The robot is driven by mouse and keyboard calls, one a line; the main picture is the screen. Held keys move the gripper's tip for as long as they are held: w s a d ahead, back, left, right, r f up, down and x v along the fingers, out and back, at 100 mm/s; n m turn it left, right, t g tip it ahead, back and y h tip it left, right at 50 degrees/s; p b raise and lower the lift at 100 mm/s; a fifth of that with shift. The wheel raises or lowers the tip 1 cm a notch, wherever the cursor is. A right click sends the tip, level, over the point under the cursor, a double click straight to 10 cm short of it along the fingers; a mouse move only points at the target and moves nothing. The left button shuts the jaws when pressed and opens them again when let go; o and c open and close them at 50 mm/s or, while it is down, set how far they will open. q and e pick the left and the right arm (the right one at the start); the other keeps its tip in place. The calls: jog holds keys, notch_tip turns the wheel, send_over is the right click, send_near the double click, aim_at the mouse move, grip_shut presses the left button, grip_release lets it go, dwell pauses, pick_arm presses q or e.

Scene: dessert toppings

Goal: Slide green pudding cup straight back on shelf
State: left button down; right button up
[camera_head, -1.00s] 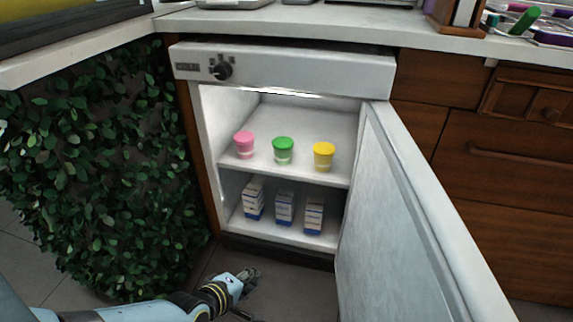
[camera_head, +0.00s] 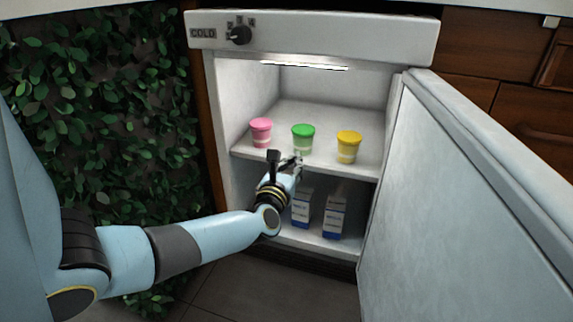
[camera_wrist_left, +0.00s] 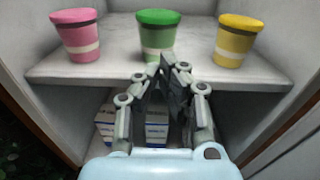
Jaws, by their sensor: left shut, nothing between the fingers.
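The green pudding cup (camera_head: 303,137) stands upright on the upper shelf (camera_head: 265,157), between the pink cup and the yellow cup, near the shelf's front edge. It also shows in the left wrist view (camera_wrist_left: 158,35), straight beyond the fingers. My left gripper (camera_head: 294,162) is shut and empty, just in front of the shelf edge and a little below the green cup. In the left wrist view its fingertips (camera_wrist_left: 166,62) overlap the cup's lower part in the picture; I cannot tell whether they touch it. My right gripper is not in view.
The pink cup (camera_head: 261,132) and the yellow cup (camera_head: 348,147) stand close on either side. The shelf behind the cups is clear. White-and-blue cartons (camera_head: 334,214) stand on the lower shelf. The open fridge door (camera_head: 440,200) bounds the right side, leafy greenery (camera_head: 100,110) the left.

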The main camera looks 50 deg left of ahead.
aim_at(302, 149)
pick_arm(q)
jog(key=b+x, duration=0.1)
jog(key=x, duration=0.3)
jog(key=shift+w+a+f, duration=0.1)
jog(key=shift+w+f, duration=0.05)
jog(key=shift+w, duration=0.05)
jog(key=shift+w+a, duration=0.3)
jog(key=shift+w, duration=0.25)
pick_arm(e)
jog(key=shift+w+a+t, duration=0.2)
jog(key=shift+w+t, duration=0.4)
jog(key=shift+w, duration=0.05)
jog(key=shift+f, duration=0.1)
